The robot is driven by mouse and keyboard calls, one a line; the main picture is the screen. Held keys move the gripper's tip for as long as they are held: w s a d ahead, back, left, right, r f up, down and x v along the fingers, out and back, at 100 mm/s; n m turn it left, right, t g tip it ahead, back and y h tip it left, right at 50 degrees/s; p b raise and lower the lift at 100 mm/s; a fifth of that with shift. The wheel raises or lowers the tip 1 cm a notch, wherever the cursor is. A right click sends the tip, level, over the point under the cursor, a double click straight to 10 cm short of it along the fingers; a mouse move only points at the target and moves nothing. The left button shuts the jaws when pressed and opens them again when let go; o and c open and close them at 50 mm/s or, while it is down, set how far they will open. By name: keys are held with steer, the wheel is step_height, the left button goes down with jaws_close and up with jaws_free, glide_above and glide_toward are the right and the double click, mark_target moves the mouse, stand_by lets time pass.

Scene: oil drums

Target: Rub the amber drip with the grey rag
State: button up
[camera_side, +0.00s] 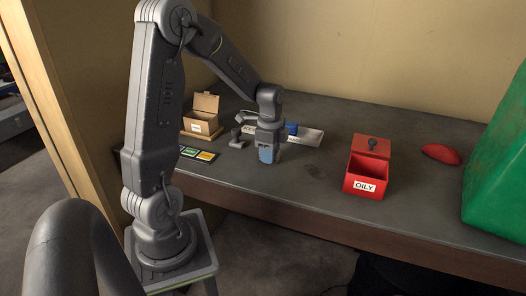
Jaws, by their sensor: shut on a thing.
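My gripper (267,146) points down over the table, left of the red box, its jaws shut on a small blue-grey piece (266,155). The piece is at or just above the tabletop; I cannot tell whether it touches. Its colour is close to that of a grey rag, but it is too small here to make out cloth. I cannot make out an amber drip. A dark patch (315,171) marks the table to the right of my gripper, and its colour is unclear.
A red box labelled OILY (362,178) stands right, its lid (372,146) up. A pale tray (308,137) with a blue item (291,128) lies behind my gripper. An open cardboard box (199,123) and colour cards (197,154) are left. A red lump (441,154) and green container (500,165) are far right.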

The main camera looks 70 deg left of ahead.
mark_target(284, 163)
steer(key=shift+w+d+f, duration=0.15)
steer(key=shift+w+d, duration=1)
steer(key=shift+d, duration=0.1)
steer(key=shift+w+d, duration=0.25)
steer(key=shift+w, duration=0.05)
steer(key=shift+s+a, duration=2.5)
steer(key=shift+s+a+r, duration=0.15)
steer(key=shift+r, duration=0.05)
step_height(284, 163, up, 8)
